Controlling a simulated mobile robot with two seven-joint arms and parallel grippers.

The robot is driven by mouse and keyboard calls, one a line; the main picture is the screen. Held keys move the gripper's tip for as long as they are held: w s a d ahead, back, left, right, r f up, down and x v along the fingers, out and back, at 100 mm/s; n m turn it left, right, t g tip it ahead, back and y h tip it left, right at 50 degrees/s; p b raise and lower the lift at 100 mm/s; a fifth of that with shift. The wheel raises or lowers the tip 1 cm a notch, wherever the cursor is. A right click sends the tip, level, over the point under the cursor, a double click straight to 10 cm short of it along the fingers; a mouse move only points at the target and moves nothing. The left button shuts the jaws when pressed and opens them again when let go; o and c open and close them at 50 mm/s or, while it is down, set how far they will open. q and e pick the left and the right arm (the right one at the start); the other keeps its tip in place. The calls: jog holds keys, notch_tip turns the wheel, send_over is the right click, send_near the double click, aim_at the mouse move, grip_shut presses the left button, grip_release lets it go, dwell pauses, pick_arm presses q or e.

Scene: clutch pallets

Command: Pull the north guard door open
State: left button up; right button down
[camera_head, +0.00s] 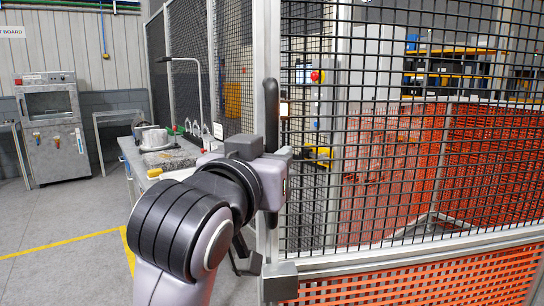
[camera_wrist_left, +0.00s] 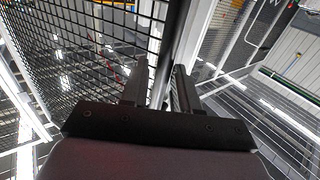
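The guard door (camera_head: 400,170) is a black mesh panel in a grey metal frame, filling the right half of the head view. Its black vertical handle (camera_head: 272,112) stands at the door's left edge. My left gripper (camera_head: 281,160) is at the handle, at mid height, hiding part of it. In the left wrist view the two fingers (camera_wrist_left: 159,88) stand close on either side of the dark handle bar (camera_wrist_left: 171,45), and the gripper looks shut on it. Whether the door is ajar cannot be told. My right gripper is not in view.
Behind the mesh are orange panels (camera_head: 470,160) and shelving with boxes (camera_head: 445,65). A workbench (camera_head: 180,157) with parts stands left of the door. A grey cabinet machine (camera_head: 52,128) stands far left. Grey floor (camera_head: 60,220) with a yellow line is clear at left.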

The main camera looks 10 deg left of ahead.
pick_arm(q)
jog(key=s, duration=0.6)
jog(key=shift+a+b, duration=0.3)
jog(key=shift+a, duration=0.1)
jog(key=shift+o, duration=1.2)
jog(key=shift+m+h, duration=0.6)
jog(key=shift+h, duration=0.3)
jog(key=shift+a+p+x, duration=0.2)
jog(key=shift+p+x, duration=0.6)
jog(key=shift+x, duration=0.55)
jog(key=shift+a+p+x, duration=0.2)
jog(key=shift+p+x, duration=0.6)
jog(key=shift+x, duration=0.6)
jog(key=shift+a+p+x, duration=0.2)
jog(key=shift+p+x, duration=0.6)
jog(key=shift+x, duration=0.55)
jog(key=shift+w+f, duration=0.15)
